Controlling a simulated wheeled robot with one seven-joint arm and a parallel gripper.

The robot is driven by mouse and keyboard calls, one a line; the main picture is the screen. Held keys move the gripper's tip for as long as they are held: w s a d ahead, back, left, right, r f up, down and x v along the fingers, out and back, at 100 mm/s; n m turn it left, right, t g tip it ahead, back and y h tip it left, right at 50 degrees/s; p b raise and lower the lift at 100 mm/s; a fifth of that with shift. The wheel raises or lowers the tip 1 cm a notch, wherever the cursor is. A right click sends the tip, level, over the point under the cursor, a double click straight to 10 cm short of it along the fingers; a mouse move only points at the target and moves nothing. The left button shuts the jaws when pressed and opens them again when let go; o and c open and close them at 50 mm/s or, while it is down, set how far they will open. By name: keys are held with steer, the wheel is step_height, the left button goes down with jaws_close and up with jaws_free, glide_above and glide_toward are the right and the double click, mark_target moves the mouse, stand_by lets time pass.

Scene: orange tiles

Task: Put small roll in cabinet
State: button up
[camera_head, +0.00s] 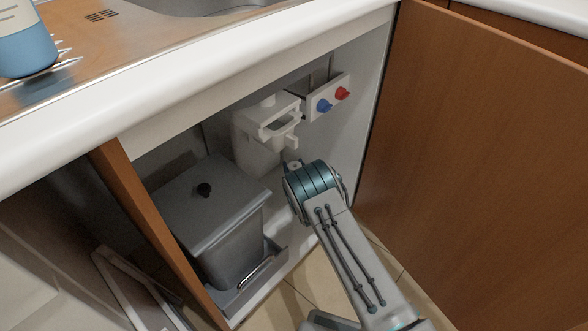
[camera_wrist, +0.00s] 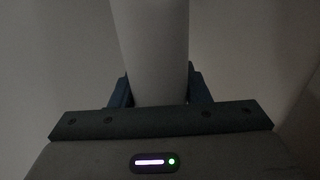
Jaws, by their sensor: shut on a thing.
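The cabinet (camera_head: 352,135) under the sink stands open, and my arm reaches into its opening. In the wrist view my gripper (camera_wrist: 158,92) is shut on a pale, smooth cylinder, the small roll (camera_wrist: 152,45), which sits between the two dark fingers and runs out of the top of the picture. The wrist view is dim, so what lies beyond the roll is unclear. In the head view my arm's wrist hides the gripper, and I cannot make out the roll there.
A grey lidded bin (camera_head: 215,210) stands on a pull-out tray at the cabinet's left. A white siphon tank (camera_head: 258,140) and a valve box with blue and red knobs (camera_head: 343,93) are at the back. The brown door (camera_head: 480,150) is swung open at right. The countertop edge (camera_head: 200,72) runs above.

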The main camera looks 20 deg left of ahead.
steer(key=shift+f, duration=0.1)
steer(key=o, duration=1.1)
steer(key=shift+s+d+r, duration=0.1)
steer(key=shift+s+r, duration=0.05)
steer(key=shift+r, duration=0.05)
steer(key=p+v, duration=0.5)
steer(key=v, duration=0.6)
steer(key=shift+s+d+f, duration=0.1)
steer(key=shift+s+d, duration=0.1)
steer(key=shift+s, duration=0.05)
steer(key=shift+p, duration=0.3)
